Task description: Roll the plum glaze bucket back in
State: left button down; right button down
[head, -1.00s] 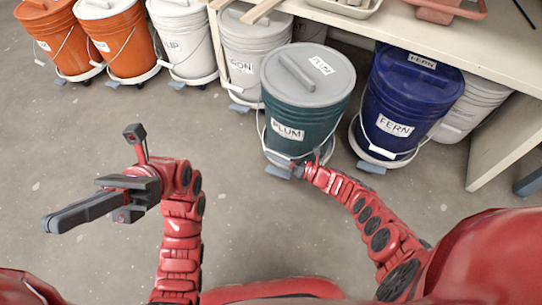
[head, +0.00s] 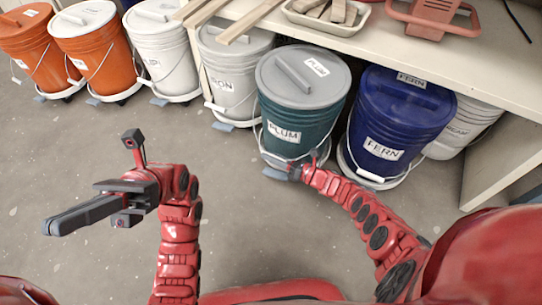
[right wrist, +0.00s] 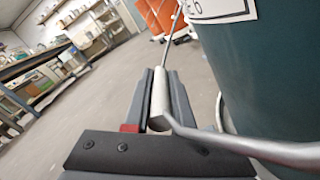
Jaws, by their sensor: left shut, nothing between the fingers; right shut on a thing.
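The plum glaze bucket (head: 300,120) is dark teal with a grey lid and PLUM labels. It stands upright on a low white dolly (head: 268,158) at the table's front edge, between a white bucket and the blue FERN bucket. My right gripper (head: 300,170) is low at its front, shut on the pale grip of its wire handle (right wrist: 160,98). The teal wall (right wrist: 280,85) fills the right of the right wrist view. My left gripper (head: 50,226) is shut and empty over open floor at the left.
The FERN bucket (head: 398,125) stands close on the right, the white bucket (head: 232,80) on the left. Orange buckets (head: 98,55) line the far left. The table (head: 480,85) carries a tray (head: 328,25). Its side panel (head: 500,160) stands at right. The front floor is clear.

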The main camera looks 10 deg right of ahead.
jog(key=shift+f, duration=0.1)
jog(key=c, duration=0.8)
grip_release()
jog(key=shift+o, duration=0.2)
pick_arm(q)
jog(key=shift+w, duration=0.1)
